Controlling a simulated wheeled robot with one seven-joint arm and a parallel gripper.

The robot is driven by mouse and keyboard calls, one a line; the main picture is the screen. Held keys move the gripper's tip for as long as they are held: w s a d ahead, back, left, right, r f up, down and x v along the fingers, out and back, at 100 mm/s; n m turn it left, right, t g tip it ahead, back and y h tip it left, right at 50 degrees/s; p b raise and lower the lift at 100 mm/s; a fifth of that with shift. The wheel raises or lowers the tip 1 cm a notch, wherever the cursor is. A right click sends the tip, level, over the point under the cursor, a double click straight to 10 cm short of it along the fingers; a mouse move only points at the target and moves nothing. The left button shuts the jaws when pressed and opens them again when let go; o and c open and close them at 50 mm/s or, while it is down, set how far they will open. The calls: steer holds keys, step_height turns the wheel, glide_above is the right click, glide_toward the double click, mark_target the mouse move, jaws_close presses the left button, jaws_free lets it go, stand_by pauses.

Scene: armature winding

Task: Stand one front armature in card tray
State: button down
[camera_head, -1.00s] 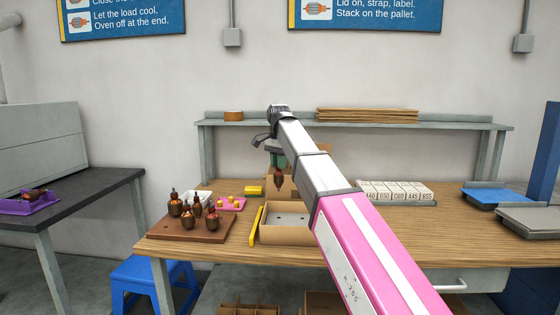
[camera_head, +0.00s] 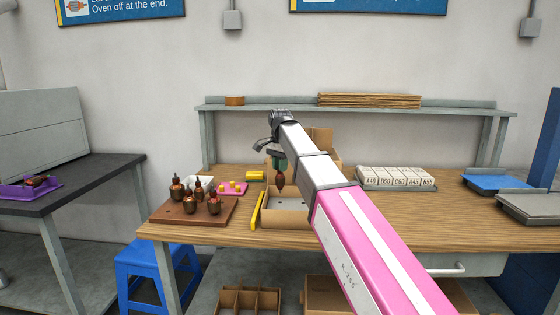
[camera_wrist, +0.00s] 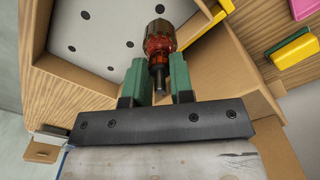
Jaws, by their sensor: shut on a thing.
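My gripper (camera_wrist: 160,82) has green fingers and is shut on an armature (camera_wrist: 161,38), a dark brown-red wound part with a shaft. In the head view the held armature (camera_head: 279,181) hangs upright with its shaft down, above the rear of the card tray (camera_head: 288,221). The card tray is a shallow cardboard box with a light, holed floor; its floor also shows in the wrist view (camera_wrist: 105,35). I see no armature in the visible part of the tray. Several more armatures (camera_head: 189,205) stand on a brown wooden board (camera_head: 172,215) left of the tray.
A yellow bar (camera_head: 256,210) lies along the tray's left side. A yellow block (camera_head: 255,176) and a pink tray (camera_head: 232,188) with small parts are behind left. An open cardboard box (camera_head: 322,138) stands behind my arm. Labelled white boxes (camera_head: 395,178) sit to the right.

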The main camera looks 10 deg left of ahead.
mark_target(280, 178)
steer(key=shift+f, duration=1.7)
steer(key=shift+f, duration=1.1)
steer(key=shift+c, duration=2.2)
jaws_free()
steer(key=shift+r, duration=0.1)
steer(key=shift+r, duration=4.9)
